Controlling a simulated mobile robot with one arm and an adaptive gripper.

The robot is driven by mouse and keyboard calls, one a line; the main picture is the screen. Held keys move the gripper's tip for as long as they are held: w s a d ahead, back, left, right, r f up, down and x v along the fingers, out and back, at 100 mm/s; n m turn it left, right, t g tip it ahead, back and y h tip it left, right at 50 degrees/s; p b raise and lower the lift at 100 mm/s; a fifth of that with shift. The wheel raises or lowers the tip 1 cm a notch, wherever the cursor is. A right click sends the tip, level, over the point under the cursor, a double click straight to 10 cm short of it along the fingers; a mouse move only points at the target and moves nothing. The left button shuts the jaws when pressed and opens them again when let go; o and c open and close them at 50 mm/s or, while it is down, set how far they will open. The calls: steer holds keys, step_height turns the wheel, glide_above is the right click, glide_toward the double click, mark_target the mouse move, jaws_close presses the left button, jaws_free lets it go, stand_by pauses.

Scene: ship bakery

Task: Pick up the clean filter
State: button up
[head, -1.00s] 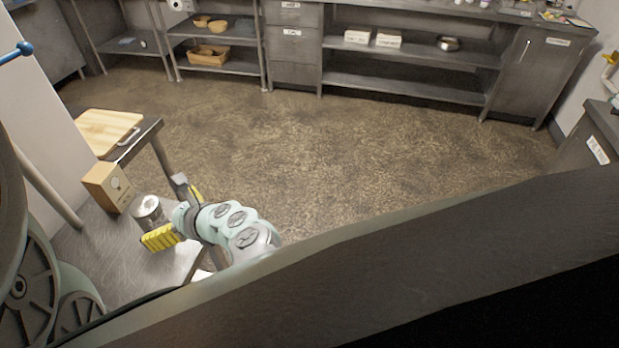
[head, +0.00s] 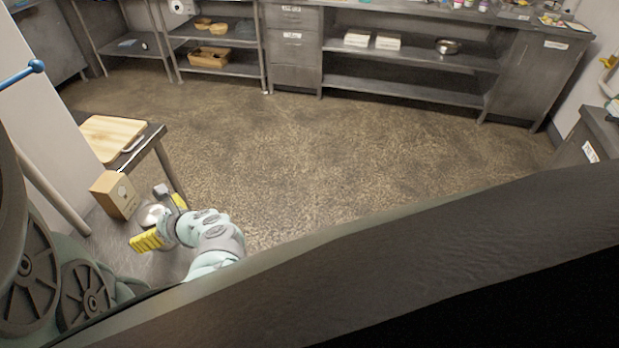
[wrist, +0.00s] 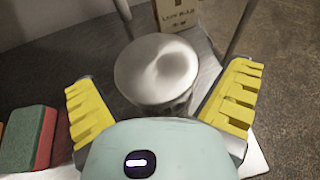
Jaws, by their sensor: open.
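A round metal cylinder with a pale, dented-looking top, likely the clean filter (wrist: 155,70), stands upright on the metal table (head: 105,238). It also shows in the head view (head: 151,213), partly covered by my gripper. My gripper (wrist: 162,88) is open, with its yellow ridged fingers on either side of the cylinder's near part in the wrist view. It also shows in the head view (head: 163,222). I cannot tell whether either finger touches the cylinder. The cylinder's lower near side is hidden by my gripper's body.
A cardboard bulb box (head: 116,195) stands close behind the cylinder. A green and red sponge (wrist: 27,138) lies left of my gripper. A wooden board (head: 110,137) lies on the adjoining table. The floor to the right is open, with steel shelves (head: 410,84) at the back.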

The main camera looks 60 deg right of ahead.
steer(key=c, duration=1.4)
